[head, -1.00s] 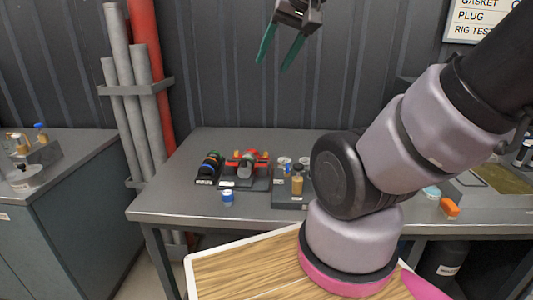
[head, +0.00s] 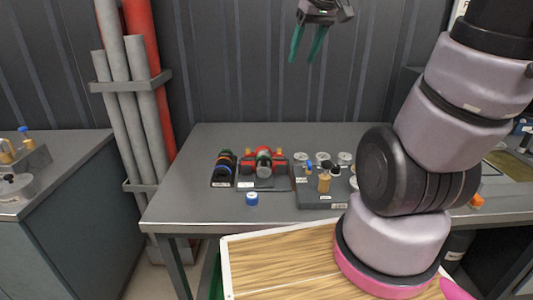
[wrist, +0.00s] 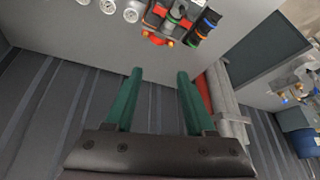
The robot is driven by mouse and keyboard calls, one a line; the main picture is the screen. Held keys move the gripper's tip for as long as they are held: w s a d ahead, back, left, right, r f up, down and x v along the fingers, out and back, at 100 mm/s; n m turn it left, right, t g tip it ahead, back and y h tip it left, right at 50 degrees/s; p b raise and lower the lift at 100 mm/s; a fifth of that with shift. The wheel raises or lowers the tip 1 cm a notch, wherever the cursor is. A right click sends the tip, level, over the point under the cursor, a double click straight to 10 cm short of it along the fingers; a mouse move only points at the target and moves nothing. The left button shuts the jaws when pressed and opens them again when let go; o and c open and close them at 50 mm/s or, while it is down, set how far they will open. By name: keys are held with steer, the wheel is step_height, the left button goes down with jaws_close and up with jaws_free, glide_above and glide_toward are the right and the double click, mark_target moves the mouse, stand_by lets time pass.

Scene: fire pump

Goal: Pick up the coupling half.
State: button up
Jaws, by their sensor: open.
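My gripper (head: 303,58) is open and empty, high above the back of the grey workbench (head: 178,203) in the head view. In the wrist view its two green fingers (wrist: 159,76) are apart with nothing between them. I cannot tell surely which part is the coupling half. The red fitting also shows at the top of the wrist view (wrist: 166,20), well apart from my fingers.
A rack of coloured rings (head: 224,168) stands left of the red fitting. Grey pipes (head: 120,110) and a red pipe (head: 157,110) rise at left. The bench's left front is clear.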

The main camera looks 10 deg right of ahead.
steer(key=w+f+n+g, duration=0.2)
steer(key=w+f+n, duration=0.4)
steer(key=w+f, duration=0.5)
steer(key=n+g+y, duration=0.2)
steer(key=n+y, duration=0.1)
steer(key=n, duration=0.5)
glide_toward(264, 147)
steer(key=x, duration=0.3)
steer(key=shift+w+a+f, duration=0.1)
steer(key=shift+w+f, duration=0.05)
steer(key=shift+w, duration=0.05)
steer(key=shift+s+x, duration=0.2)
steer(key=shift+x, duration=2.4)
jaws_close()
